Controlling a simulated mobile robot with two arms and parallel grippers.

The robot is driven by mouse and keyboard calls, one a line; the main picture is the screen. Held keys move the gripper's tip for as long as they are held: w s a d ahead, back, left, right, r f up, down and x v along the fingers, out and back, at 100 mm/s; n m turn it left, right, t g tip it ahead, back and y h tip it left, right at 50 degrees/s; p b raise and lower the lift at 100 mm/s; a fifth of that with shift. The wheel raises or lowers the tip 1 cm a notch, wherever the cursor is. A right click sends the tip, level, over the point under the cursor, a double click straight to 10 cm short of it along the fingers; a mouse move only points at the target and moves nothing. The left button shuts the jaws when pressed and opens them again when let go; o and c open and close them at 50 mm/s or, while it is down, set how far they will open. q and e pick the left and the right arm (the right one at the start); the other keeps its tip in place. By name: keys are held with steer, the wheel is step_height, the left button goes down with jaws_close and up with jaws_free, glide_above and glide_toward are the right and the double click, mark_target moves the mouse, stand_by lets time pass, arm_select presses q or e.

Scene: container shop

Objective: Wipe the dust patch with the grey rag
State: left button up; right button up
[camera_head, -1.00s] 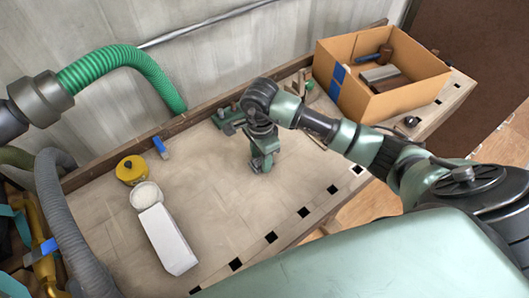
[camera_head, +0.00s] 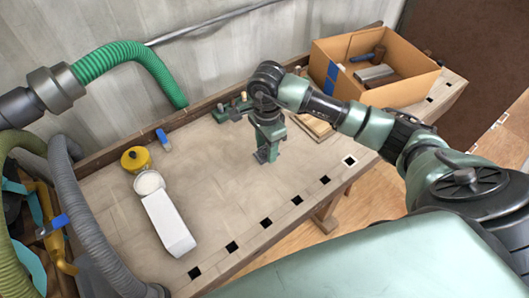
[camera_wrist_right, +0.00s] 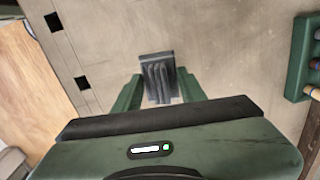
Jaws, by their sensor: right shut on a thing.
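My right gripper (camera_head: 267,153) points down at the bench top (camera_head: 225,190), at or just above its middle. In the right wrist view the grey rag (camera_wrist_right: 156,70), dark and folded, is between the fingers of this gripper (camera_wrist_right: 158,90), which is shut on it. The rag's lower edge seems to be at or close to the bench surface; contact cannot be told. In the head view the rag is hard to make out. The bench top is beige with faint mottling, and I cannot pick out a distinct dust patch. My left gripper is not in view.
A cardboard box (camera_head: 400,92) with tools stands back right. A green rack (camera_head: 233,108) is behind the gripper. Hoses hang on the left.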

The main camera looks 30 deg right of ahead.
steer(key=shift+s+r+p, duration=0.1)
steer(key=shift+r+p, duration=0.45)
steer(key=shift+r, duration=0.95)
